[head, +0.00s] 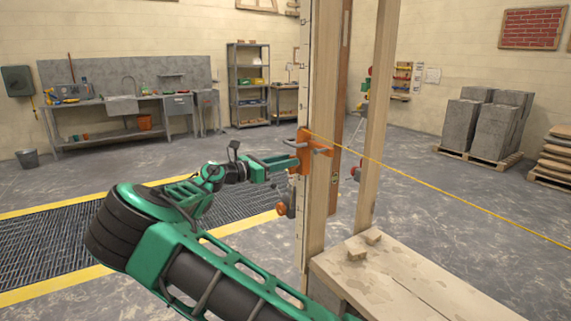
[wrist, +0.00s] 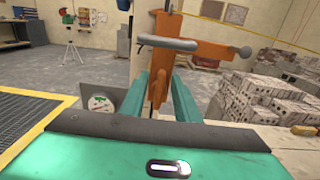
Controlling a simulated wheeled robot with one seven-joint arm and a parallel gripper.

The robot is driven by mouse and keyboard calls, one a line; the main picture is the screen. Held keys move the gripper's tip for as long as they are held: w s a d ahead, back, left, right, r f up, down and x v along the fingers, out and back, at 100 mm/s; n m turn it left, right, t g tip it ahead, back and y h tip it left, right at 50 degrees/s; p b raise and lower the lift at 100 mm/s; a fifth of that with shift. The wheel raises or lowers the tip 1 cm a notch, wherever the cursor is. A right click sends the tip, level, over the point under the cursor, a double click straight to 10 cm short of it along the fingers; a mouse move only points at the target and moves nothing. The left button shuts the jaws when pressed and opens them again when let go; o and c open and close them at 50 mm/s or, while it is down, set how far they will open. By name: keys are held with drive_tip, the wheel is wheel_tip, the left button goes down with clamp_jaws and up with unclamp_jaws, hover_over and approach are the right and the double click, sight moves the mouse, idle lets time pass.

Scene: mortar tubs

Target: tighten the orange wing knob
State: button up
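An orange clamp-like fitting (head: 305,152) with a grey bar sits on the upright wooden post; it also shows in the wrist view (wrist: 205,50). In the wrist view, a narrow upright orange part, seemingly the wing knob (wrist: 157,90), stands between my two green fingers. My gripper (head: 292,163) points at the fitting from the left in the head view. Its fingers (wrist: 160,86) look spread, one on each side of the orange part. I cannot tell whether either finger touches it. The finger ends partly hide the knob.
A second orange knob (head: 282,209) sits lower on the post (head: 318,215). A taut yellow line (head: 440,193) runs right from the fitting. A wooden bench top (head: 400,280) with small blocks stands below right. A floor grate (head: 60,245) lies left.

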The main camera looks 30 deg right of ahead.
drive_tip(key=shift+d, duration=0.25)
clamp_jaws()
drive_tip(key=m, duration=0.3)
drive_tip(key=s+m, duration=0.1)
drive_tip(key=m, duration=0.2)
drive_tip(key=shift+f, duration=0.15)
drive_tip(key=m, duration=0.6)
drive_tip(key=shift+s+f+m, duration=0.3)
drive_tip(key=shift+f, duration=0.1)
drive_tip(key=m, duration=0.2)
drive_tip(key=f+m, duration=0.1)
drive_tip(key=m, duration=0.2)
drive_tip(key=shift+s, duration=0.1)
idle(0.3)
